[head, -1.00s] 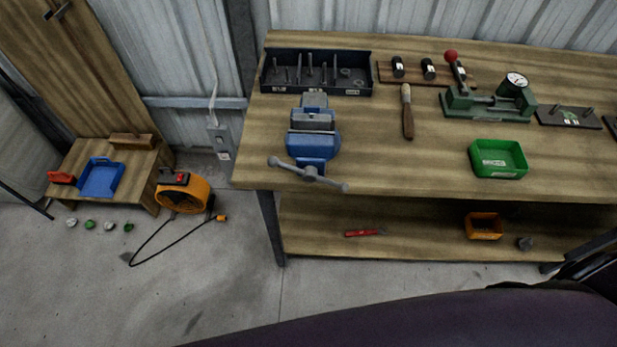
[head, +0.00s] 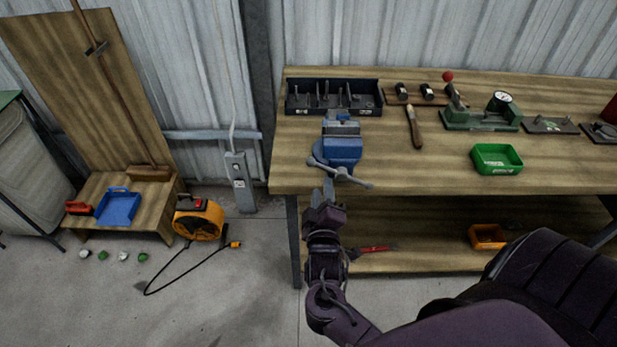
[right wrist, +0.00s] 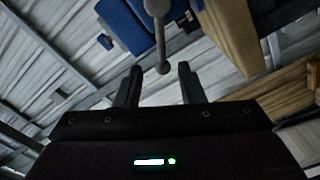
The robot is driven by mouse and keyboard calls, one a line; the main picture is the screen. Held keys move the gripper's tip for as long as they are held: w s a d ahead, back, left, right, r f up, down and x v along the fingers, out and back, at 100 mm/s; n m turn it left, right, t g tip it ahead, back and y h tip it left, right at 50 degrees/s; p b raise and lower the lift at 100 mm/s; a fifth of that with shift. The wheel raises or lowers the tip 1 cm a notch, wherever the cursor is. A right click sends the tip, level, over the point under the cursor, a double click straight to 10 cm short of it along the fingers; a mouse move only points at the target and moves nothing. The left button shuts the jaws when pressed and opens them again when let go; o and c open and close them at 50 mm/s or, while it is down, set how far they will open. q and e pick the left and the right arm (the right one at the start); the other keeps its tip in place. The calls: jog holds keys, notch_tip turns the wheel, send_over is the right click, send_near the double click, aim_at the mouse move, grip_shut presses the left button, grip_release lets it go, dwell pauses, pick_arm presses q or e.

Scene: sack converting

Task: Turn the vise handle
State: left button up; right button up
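The blue vise (head: 342,150) is on the front left part of the wooden workbench. Its grey handle (head: 355,180) is a bar across the front of the vise, slanting down to the right. My right gripper (head: 323,190) is just in front of the bench edge, below the handle's left part. In the right wrist view, its two fingers (right wrist: 158,84) are apart. The ball end of the handle (right wrist: 162,66) shows between or just beyond the fingertips; I cannot tell whether they touch it. My left gripper is not in view.
A dark tray of tools (head: 332,97) stands behind the vise. A wooden-handled tool (head: 414,128) and a green bin (head: 497,159) lie to the right. A red tool (head: 375,249) and an orange bin (head: 487,237) are on the lower shelf. An orange fan (head: 199,219) stands on the floor left.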

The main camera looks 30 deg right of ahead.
aim_at(322, 169)
jog(key=p+x, duration=0.1)
jog(key=x, duration=0.5)
jog(key=shift+s, duration=0.1)
jog(key=shift+w+d+f, duration=0.1)
jog(key=shift+w+d, duration=0.25)
jog(key=shift+w, duration=0.15)
jog(key=c, duration=0.6)
grip_shut()
